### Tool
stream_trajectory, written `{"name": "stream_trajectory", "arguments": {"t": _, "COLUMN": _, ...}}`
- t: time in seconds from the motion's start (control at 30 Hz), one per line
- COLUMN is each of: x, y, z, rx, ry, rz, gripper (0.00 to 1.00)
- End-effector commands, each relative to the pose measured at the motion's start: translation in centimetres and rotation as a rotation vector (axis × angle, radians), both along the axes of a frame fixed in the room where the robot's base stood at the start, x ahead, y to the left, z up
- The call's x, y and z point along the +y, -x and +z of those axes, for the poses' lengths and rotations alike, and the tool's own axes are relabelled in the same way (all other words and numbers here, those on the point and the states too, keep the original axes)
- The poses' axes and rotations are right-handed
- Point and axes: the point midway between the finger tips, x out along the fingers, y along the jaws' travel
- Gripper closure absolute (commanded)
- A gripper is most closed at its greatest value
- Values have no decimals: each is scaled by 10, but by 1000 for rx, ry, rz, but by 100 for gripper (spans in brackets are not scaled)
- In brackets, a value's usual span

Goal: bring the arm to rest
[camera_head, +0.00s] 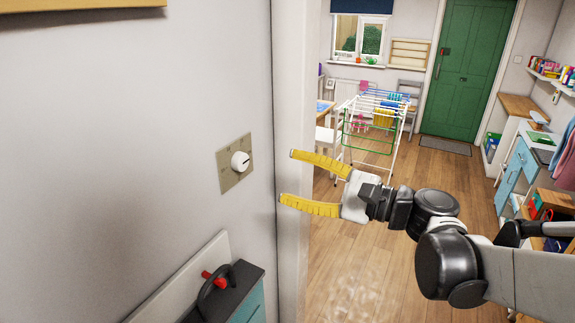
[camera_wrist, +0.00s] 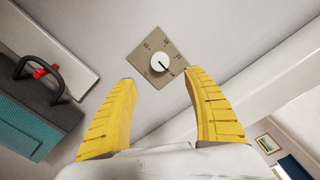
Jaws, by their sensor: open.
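My gripper (camera_head: 300,176) is open and empty, with two yellow fingers spread apart. It is held out in the air in front of the door frame, to the right of a wall dial. The dial (camera_head: 240,162) has a white knob on a beige plate. In the wrist view the dial (camera_wrist: 160,62) shows beyond and between the fingertips (camera_wrist: 158,82). The fingers appear apart from the knob. My arm reaches in from the right side of the head view.
A teal cabinet (camera_head: 255,312) with a dark top and a red-and-black handled thing (camera_head: 215,288) stands below the dial. A white door frame (camera_head: 293,70) is close beside the fingers. Beyond are a drying rack (camera_head: 372,125), a green door (camera_head: 470,65) and open wooden floor (camera_head: 405,172).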

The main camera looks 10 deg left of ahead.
Motion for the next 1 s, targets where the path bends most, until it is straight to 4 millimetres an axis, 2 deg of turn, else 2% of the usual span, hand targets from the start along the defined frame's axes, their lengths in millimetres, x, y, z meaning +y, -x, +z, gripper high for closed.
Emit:
{"name": "stream_trajectory", "arguments": {"t": 0.27, "x": -1, "y": 1, "z": 0, "rx": 0, "ry": 1, "rz": 1, "gripper": 40}}
{"name": "stream_trajectory", "arguments": {"t": 0.37, "x": -2, "y": 4, "z": -11, "rx": -11, "ry": 38, "rz": -5, "gripper": 40}}
{"name": "stream_trajectory", "arguments": {"t": 0.47, "x": -7, "y": 18, "z": -48, "rx": -55, "ry": 182, "rz": -19, "gripper": 40}}
{"name": "stream_trajectory", "arguments": {"t": 0.57, "x": -25, "y": 42, "z": -113, "rx": -135, "ry": 445, "rz": -33, "gripper": 40}}
{"name": "stream_trajectory", "arguments": {"t": 0.6, "x": -38, "y": 54, "z": -142, "rx": -177, "ry": 572, "rz": -33, "gripper": 40}}
{"name": "stream_trajectory", "arguments": {"t": 0.67, "x": -63, "y": 72, "z": -186, "rx": -241, "ry": 771, "rz": -25, "gripper": 40}}
{"name": "stream_trajectory", "arguments": {"t": 0.7, "x": -81, "y": 83, "z": -212, "rx": -284, "ry": 901, "rz": -15, "gripper": 40}}
{"name": "stream_trajectory", "arguments": {"t": 0.8, "x": -131, "y": 109, "z": -267, "rx": -384, "ry": 1208, "rz": 31, "gripper": 40}}
{"name": "stream_trajectory", "arguments": {"t": 0.9, "x": -177, "y": 131, "z": -305, "rx": -468, "ry": 1466, "rz": 92, "gripper": 40}}
{"name": "stream_trajectory", "arguments": {"t": 1.0, "x": -211, "y": 145, "z": -325, "rx": -525, "ry": 1650, "rz": 149, "gripper": 40}}
